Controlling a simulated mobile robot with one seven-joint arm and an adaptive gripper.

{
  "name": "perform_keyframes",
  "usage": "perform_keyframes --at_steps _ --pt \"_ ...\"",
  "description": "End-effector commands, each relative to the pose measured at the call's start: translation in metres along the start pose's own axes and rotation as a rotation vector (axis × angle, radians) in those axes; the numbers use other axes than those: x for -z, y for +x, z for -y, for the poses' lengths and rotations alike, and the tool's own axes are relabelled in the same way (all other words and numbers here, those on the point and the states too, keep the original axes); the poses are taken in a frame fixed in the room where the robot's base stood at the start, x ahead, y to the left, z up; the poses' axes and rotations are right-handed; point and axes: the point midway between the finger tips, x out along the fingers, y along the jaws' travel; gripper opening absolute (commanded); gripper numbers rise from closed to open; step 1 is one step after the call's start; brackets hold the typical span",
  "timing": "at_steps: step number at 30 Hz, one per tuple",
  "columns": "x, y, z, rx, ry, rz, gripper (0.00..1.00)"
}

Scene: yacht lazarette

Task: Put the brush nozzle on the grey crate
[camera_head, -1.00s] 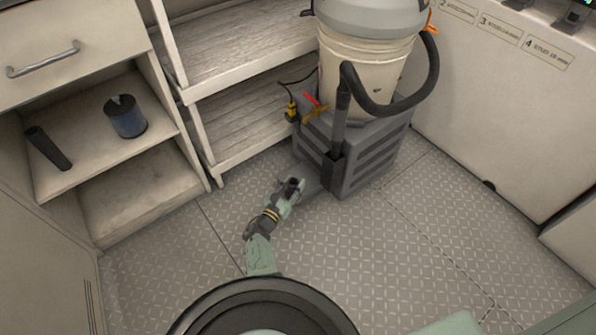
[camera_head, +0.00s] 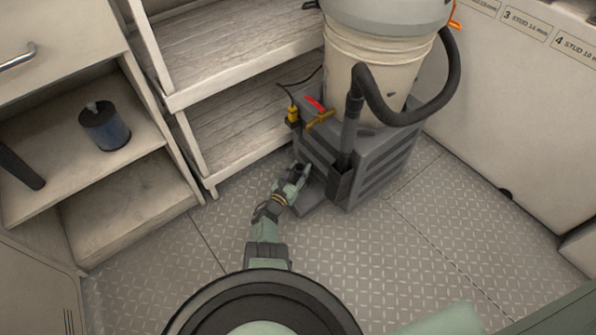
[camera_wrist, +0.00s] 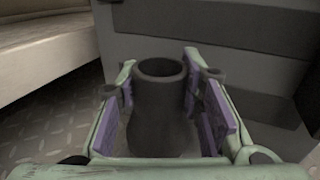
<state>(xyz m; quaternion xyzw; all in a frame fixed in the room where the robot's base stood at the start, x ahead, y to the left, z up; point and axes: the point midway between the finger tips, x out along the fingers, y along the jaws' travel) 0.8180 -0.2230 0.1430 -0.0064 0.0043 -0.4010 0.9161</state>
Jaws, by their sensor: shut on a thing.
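The grey crate (camera_head: 385,170) stands on the floor with a vacuum drum on top of it. My gripper (camera_head: 297,174) is low, at the crate's left front side. In the wrist view my gripper (camera_wrist: 160,105) is shut on the dark brush nozzle (camera_wrist: 160,110), with a purple-lined finger on each side. The nozzle is upright with its round open mouth facing up. Its lower end and any bristles are hidden. The grey crate's wall (camera_wrist: 220,75) rises just behind it in the wrist view. I cannot tell whether nozzle and crate touch.
The cream drum (camera_head: 365,75) with its black hose (camera_head: 405,118) covers much of the crate's top. Red and yellow tools (camera_head: 318,113) lie at its left corner. Left shelves hold a blue filter (camera_head: 104,127) and a dark tube (camera_head: 20,168). The floor at right is clear.

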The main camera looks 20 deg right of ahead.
Motion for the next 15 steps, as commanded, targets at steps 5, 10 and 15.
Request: perform_keyframes --at_steps 5,10,15 --pt "0.0017 0.0007 -0.0001 -0.001 0.001 0.004 0.00" --pt "0.0030 0.0005 0.0001 -0.001 0.001 0.003 0.00" --pt "0.0042 0.0004 0.0004 0.000 0.001 0.002 0.40"
